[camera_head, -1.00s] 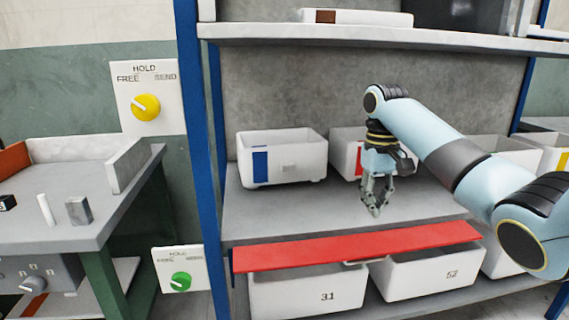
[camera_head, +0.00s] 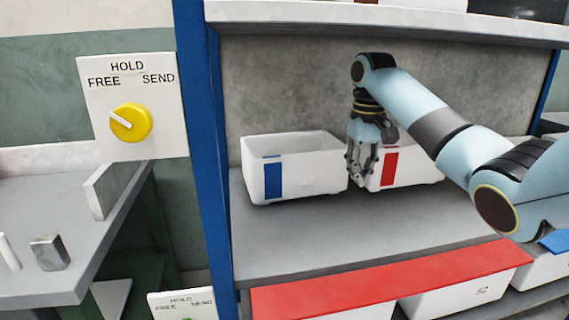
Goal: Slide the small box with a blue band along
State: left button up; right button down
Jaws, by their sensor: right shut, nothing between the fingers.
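The small white box with a blue band (camera_head: 318,172) stands upright on the middle shelf at the left, its blue band on the front face. My right gripper (camera_head: 357,182) is shut and empty, pointing down just right of this box's right end. Whether it touches the box I cannot tell. A white box with a red band (camera_head: 416,170) stands to the right, partly hidden behind my gripper. My left gripper is not in view.
A blue post (camera_head: 208,150) stands left of the shelf (camera_head: 300,245). The shelf in front of the boxes is bare. A red flap (camera_head: 390,284) lies below its front edge, above lower white bins. A panel with a yellow knob (camera_head: 131,123) hangs left of the post.

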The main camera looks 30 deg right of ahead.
aim_at(276, 167)
jog(key=i, duration=0.9)
